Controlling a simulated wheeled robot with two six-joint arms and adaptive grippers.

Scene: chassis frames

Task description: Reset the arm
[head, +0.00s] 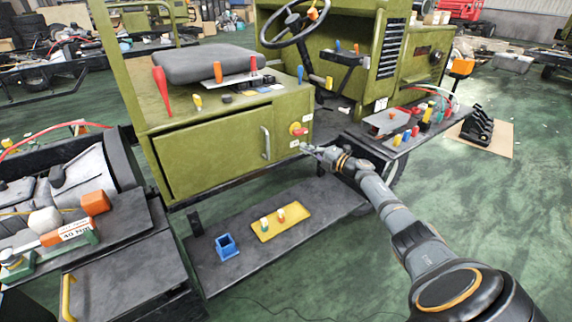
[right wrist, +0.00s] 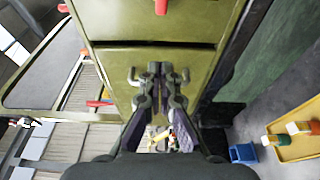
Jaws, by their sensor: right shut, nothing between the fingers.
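My right arm comes in from the lower right in the head view. Its gripper (head: 308,150) is beside the front of the green chassis cabinet (head: 210,155), just below a red and yellow knob (head: 298,129) and right of the door handle (head: 265,143). In the right wrist view the two fingers of my right gripper (right wrist: 160,72) are together with nothing between them, in front of the green panel. I cannot tell whether the fingertips touch the panel. My left gripper does not show in either view.
A low dark platform (head: 215,275) carries a blue open box (head: 227,247) and a yellow tray (head: 268,234) with small bottles. A dark side shelf (head: 385,142) with tools is right of the cabinet. A cart (head: 125,275) stands at left.

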